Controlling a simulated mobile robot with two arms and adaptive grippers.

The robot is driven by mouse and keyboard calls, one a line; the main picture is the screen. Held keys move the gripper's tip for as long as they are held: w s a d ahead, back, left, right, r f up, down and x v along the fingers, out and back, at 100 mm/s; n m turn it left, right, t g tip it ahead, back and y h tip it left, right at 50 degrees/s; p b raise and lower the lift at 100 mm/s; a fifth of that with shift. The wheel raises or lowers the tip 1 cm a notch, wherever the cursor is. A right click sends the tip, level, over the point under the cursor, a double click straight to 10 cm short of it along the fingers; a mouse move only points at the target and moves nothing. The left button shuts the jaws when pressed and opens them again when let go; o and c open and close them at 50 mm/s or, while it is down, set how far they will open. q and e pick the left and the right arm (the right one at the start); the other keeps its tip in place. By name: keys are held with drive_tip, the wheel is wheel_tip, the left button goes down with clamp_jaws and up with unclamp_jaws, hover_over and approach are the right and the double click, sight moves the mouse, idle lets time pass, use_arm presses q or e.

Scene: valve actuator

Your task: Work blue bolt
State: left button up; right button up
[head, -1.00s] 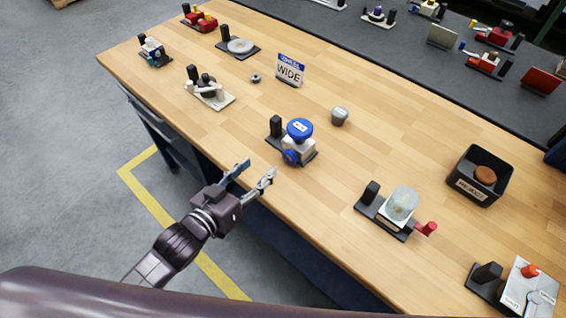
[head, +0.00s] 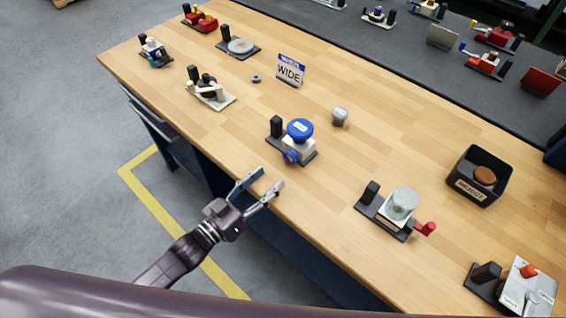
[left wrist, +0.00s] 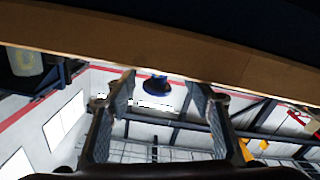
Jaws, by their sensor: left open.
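The valve fixture with blue parts stands near the front edge of the table in the head view. It has a white body (head: 299,150), a large blue round cap (head: 300,129) on top and a smaller blue knob (head: 290,157) low on its front side. I cannot tell which blue part is the bolt. My left gripper (head: 271,178) is open and empty at the table's front edge, apart from the fixture and below it in the picture. In the left wrist view a blue round part (left wrist: 157,86) shows between the two spread fingers, beyond them. My right gripper is not in view.
The wooden table (head: 240,125) has its front edge beside my left gripper. A clear-domed fixture with a red handle (head: 402,205) stands to the right, and a grey knob (head: 340,116) behind.

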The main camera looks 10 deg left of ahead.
sight(288, 160)
use_arm(q)
drive_tip(key=p+x, duration=0.1)
drive_tip(key=x, duration=0.6)
drive_tip(key=shift+r, duration=0.2)
drive_tip(key=c, duration=1.2)
